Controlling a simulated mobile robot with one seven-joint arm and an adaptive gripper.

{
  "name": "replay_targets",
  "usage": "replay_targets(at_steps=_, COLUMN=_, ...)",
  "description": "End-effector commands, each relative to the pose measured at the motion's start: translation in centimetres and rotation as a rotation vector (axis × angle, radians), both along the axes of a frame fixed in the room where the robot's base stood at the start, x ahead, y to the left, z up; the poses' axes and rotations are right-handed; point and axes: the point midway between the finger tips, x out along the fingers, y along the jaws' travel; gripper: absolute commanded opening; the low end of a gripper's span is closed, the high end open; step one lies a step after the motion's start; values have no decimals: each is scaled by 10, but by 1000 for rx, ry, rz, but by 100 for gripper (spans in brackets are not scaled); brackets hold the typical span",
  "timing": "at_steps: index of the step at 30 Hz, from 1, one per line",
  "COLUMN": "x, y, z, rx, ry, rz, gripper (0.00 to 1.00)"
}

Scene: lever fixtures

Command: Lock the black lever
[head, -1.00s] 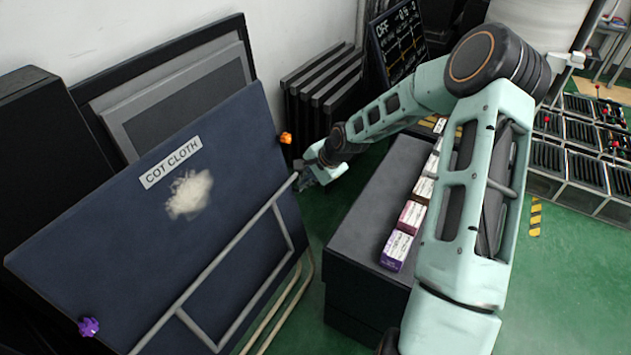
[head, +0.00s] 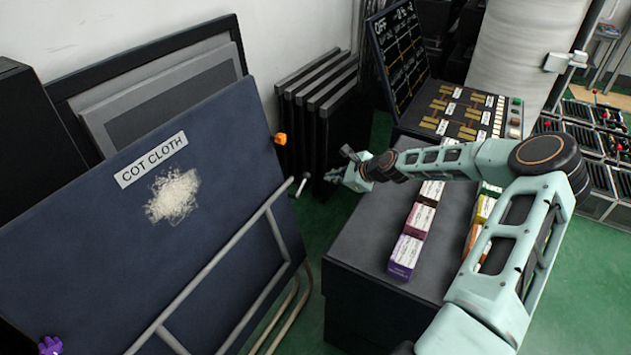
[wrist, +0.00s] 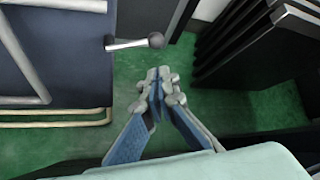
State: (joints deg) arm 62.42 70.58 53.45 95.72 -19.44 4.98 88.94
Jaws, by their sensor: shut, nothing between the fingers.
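The black lever is a pale metal rod (wrist: 127,44) with a dark ball knob (wrist: 156,40) on its end. It sticks out rightward from the right edge of the dark blue board in the wrist view. In the head view the lever (head: 301,186) shows small beside the board's frame. My gripper (wrist: 159,76) is shut and empty, just below the knob in the wrist view and apart from it. In the head view my gripper (head: 336,172) is to the right of the lever, with a gap between them.
The "COT CLOTH" board (head: 110,225) carries an orange knob (head: 280,139) and a purple knob (head: 50,346). Dark upright panels (head: 318,90) stand behind. A dark cabinet (head: 350,262) bearing small boxes (head: 406,256) lies under my arm. Green floor is open between board and cabinet.

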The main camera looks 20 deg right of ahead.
Motion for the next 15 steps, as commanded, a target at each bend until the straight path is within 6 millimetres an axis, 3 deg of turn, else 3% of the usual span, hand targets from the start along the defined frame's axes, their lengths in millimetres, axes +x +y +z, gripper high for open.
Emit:
replay_targets(at_steps=5, x=5, y=4, z=-7, rx=-2, ry=1, rz=3, gripper=0)
replay_targets(at_steps=15, x=47, y=24, z=-46, rx=-2, ry=0, rz=5, gripper=0)
